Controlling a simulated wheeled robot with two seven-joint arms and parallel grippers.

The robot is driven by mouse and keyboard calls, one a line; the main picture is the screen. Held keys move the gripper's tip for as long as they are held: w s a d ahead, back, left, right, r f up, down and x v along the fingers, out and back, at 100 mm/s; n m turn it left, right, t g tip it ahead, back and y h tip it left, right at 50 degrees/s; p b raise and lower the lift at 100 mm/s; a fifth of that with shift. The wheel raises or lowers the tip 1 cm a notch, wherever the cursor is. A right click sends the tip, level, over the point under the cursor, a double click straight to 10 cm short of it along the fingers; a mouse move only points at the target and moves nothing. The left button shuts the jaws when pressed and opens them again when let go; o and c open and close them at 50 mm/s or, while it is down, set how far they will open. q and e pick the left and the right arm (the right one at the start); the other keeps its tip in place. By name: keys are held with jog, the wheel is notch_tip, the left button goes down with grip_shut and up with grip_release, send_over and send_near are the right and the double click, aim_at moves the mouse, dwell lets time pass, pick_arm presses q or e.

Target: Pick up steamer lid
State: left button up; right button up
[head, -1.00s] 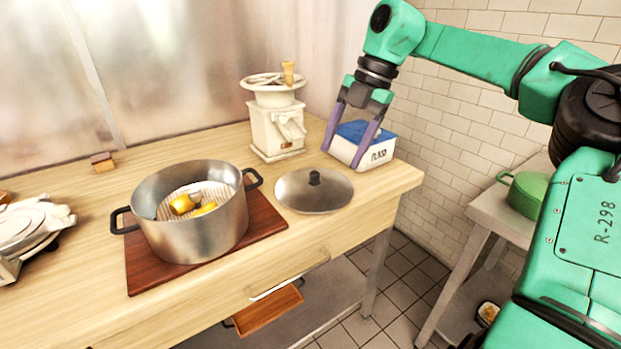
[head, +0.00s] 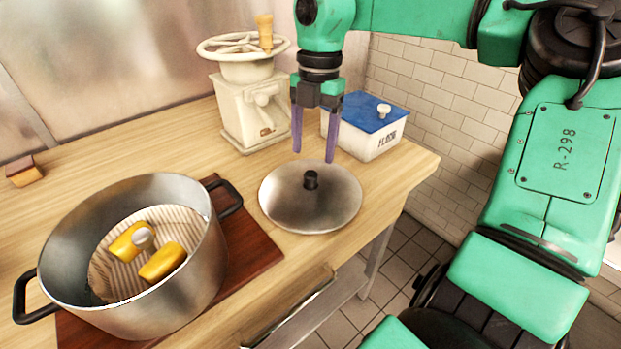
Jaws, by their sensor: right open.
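The steamer lid (head: 285,205) is a round, shallow metal dome with a black knob (head: 311,180) at its centre. It lies on the wooden counter, just right of the pot. My right gripper (head: 314,156) points down with its two purple fingers spread apart. It is empty and hangs above the lid, its fingertips appearing just above and behind the knob. The steel pot (head: 190,295) stands open on a dark red-brown board, with a ribbed insert and two yellow pieces inside. My left gripper is not in view.
A cream hand-cranked grinder (head: 245,105) stands behind the lid. A white box with a blue lid (head: 375,140) stands at the back right, close to my right gripper. The counter's front edge (head: 345,262) runs near the lid. The board (head: 258,262) lies under the pot.

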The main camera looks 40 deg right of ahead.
aim_at(311, 173)
jog(key=f, duration=0.5)
jog(key=shift+s+a+f+p, duration=0.1)
jog(key=shift+a+f+p, duration=0.2)
jog(key=shift+p, duration=0.1)
jog(key=shift+f, duration=0.2)
grip_shut()
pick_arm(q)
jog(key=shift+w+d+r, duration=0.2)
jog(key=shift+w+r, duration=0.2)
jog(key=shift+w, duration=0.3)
